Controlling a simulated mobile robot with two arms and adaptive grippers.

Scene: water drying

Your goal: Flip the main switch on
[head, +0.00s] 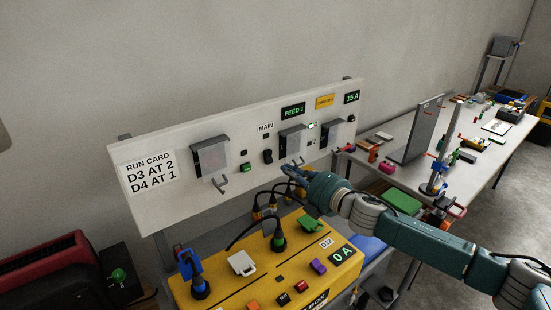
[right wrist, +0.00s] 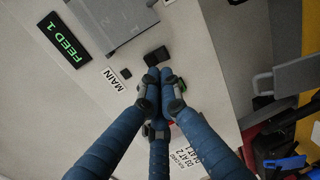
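The main switch (head: 267,156) is a black rocker on the white panel, below the MAIN label (head: 265,127). It also shows in the right wrist view (right wrist: 157,57), just beyond my fingertips. My right gripper (head: 287,170) is in front of the panel, a little right of and below the switch in the head view. In the right wrist view its blue fingers (right wrist: 159,77) are drawn together with nothing seen between them. I cannot tell whether the tips touch the switch, or which way the rocker is set. My left gripper is not in view.
Grey lever boxes (head: 211,158) stand on the panel, one left and two right of the switch. A green button (head: 246,168) is beside it. Below is a yellow power box (head: 345,273) with plugs and cables. A cluttered table (head: 481,168) stands at the right.

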